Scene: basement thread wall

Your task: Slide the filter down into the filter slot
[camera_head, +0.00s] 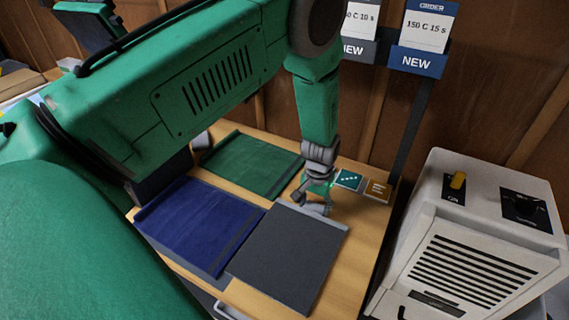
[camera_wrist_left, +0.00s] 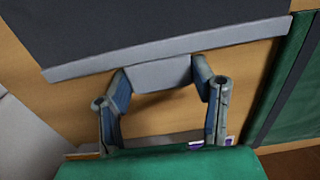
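My left gripper (camera_head: 316,196) points down at the far edge of a dark grey panel (camera_head: 288,256) lying on the wooden table. In the left wrist view the gripper (camera_wrist_left: 160,75) has its two fingers wide apart, on either side of a light grey tab (camera_wrist_left: 160,72) at the panel's pale edge strip. I cannot tell whether the fingers touch the tab. The same dark panel (camera_wrist_left: 150,28) fills the top of that view. No thing is clearly marked as the filter, and I cannot make out a filter slot. My right gripper is not in view.
A blue sheet (camera_head: 200,225) and a green sheet (camera_head: 250,165) lie beside the dark panel. Small teal (camera_head: 348,180) and tan (camera_head: 377,190) cards lie at the table's back right. A white louvred machine (camera_head: 415,225) stands right of the table. Order signs (camera_head: 418,50) stand behind.

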